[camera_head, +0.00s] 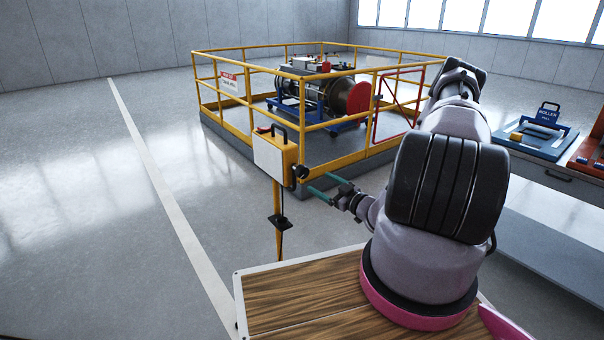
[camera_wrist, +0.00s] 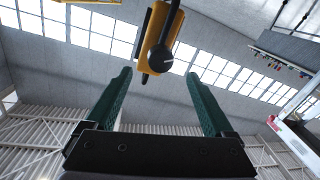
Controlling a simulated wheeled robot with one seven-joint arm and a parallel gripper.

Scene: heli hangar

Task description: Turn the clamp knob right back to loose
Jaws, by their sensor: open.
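A black knob (camera_head: 301,172) sticks out from the right side of a yellow box (camera_head: 290,152) on a yellow post. In the wrist view the dark round knob (camera_wrist: 158,61) is on the end of the yellow box (camera_wrist: 172,28), ahead of my fingers and between their lines. My gripper (camera_head: 317,181) has two teal fingers, spread apart, pointing at the knob from the right. In the wrist view my gripper (camera_wrist: 159,75) is open with nothing between the fingers. The knob appears just beyond the fingertips; contact is not visible. The knob's turn position cannot be read.
The yellow box has a pale front panel (camera_head: 274,165) and a black handle on top. Behind it, a yellow railing (camera_head: 340,159) surrounds a platform with an engine-like machine (camera_head: 320,95). A bench with a blue tray (camera_head: 535,140) stands right. The floor at left is clear.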

